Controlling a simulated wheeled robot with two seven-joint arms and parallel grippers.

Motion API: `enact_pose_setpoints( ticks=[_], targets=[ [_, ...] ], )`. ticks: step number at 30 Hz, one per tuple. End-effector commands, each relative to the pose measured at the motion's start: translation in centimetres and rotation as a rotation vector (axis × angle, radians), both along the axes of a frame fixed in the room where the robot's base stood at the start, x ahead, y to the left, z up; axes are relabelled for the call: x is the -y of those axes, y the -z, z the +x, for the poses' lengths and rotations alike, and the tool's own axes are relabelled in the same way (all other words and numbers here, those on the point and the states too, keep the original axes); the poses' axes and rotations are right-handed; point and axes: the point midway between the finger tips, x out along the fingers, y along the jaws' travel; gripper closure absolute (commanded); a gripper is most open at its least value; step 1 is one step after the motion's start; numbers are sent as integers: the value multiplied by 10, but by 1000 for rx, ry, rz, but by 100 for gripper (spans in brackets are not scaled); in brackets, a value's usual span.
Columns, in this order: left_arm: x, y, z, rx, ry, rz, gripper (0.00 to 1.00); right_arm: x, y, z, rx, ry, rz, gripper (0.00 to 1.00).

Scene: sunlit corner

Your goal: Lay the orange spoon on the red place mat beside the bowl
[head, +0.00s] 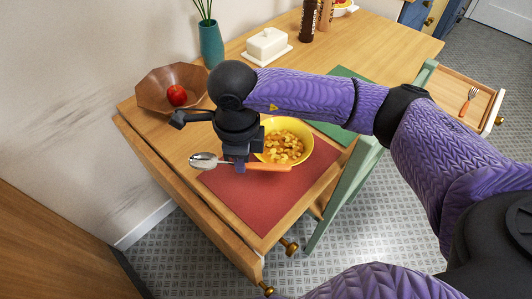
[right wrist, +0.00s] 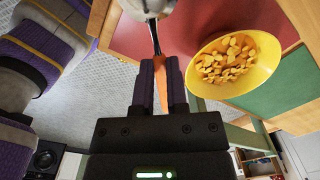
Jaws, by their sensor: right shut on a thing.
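The orange spoon (head: 275,167) has a silver bowl end and an orange handle. My right gripper (head: 241,164) is shut on its handle, in front of the yellow bowl (head: 309,146). The spoon lies crosswise over the red place mat (head: 260,203), with its silver end reaching past the mat's left edge. I cannot tell its height above the mat. In the right wrist view the handle (right wrist: 163,90) sits between the fingers (right wrist: 160,65), and the yellow bowl (right wrist: 271,65) of yellow food is to the right. My left gripper is not in view.
A brown bowl (head: 152,91) with a red apple (head: 177,95) stands at the table's left. A white butter dish (head: 267,44), teal vase (head: 211,43) and brown bottle (head: 308,20) stand farther back. A green mat (head: 335,130) lies right of the yellow bowl. An open drawer (head: 455,87) holds a fork (head: 467,100).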

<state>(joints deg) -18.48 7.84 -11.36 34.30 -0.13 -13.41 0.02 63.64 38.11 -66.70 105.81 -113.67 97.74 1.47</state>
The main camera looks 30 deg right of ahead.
Motion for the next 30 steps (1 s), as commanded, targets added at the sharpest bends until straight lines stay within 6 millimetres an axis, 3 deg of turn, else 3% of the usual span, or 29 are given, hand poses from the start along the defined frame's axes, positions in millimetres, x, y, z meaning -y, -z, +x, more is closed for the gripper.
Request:
enact_pose_setpoints(
  ticks=[4,9,13,25,30],
  targets=[
    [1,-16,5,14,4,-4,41,-5,-2,1,-11,373,4,100],
    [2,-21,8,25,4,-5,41,-7,2,2,-16,635,3,100],
    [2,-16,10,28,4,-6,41,-8,16,1,-20,690,3,100],
    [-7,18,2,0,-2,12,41,-7,103,1,-20,690,1,100],
    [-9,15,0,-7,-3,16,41,-8,104,2,-17,688,3,100]
  ],
)
